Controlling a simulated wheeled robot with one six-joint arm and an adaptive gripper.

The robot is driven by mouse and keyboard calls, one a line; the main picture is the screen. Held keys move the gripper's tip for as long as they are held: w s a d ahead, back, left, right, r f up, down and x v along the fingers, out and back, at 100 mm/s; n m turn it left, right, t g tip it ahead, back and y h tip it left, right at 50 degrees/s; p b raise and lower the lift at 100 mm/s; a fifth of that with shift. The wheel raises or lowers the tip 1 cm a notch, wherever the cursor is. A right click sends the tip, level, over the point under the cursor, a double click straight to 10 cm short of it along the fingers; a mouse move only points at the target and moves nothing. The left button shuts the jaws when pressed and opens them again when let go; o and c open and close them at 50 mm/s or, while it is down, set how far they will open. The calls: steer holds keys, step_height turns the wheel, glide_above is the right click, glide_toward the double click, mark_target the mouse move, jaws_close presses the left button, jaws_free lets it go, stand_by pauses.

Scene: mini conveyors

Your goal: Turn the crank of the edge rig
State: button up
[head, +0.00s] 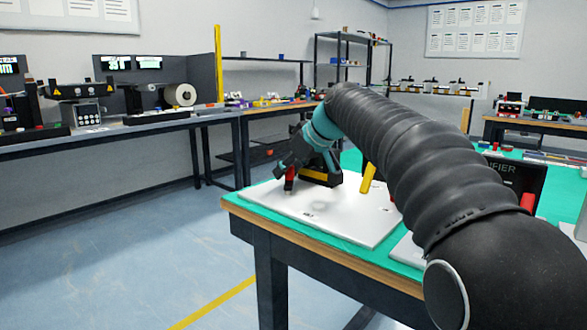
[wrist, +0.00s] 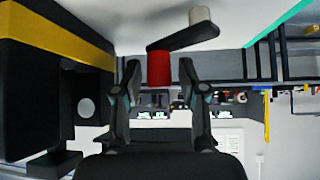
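The edge rig is a black block with a yellow band, seen in the head view (head: 318,178) on a white plate and large at the left of the wrist view (wrist: 60,45). The crank has a dark flat arm (wrist: 185,37), a pale round end (wrist: 200,15) and a red handle (wrist: 158,68). The red handle also shows in the head view (head: 289,180), below my gripper (head: 288,166). In the wrist view my gripper (wrist: 160,72) is open, with one finger on each side of the red handle. A gap shows at the left finger; contact at the right finger cannot be told.
The white plate (head: 285,208) lies on a green-topped table (head: 235,206). A yellow post (head: 368,177) stands right of the rig. My arm covers much of the table's right side. Blue floor at the left is clear up to a long bench (head: 100,138).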

jaws_close()
steer(key=shift+d+m+t+h, duration=0.3)
steer(key=shift+m+t+h, duration=0.15)
steer(key=shift+m, duration=0.35)
steer(key=shift+o, duration=1.9)
jaws_free()
steer(key=shift+s+r, duration=0.1)
steer(key=shift+r, duration=0.05)
steer(key=v, duration=1.1)
steer(key=shift+s+d+r, duration=0.15)
steer(key=shift+d+r, duration=0.05)
steer(key=shift+r, duration=0.05)
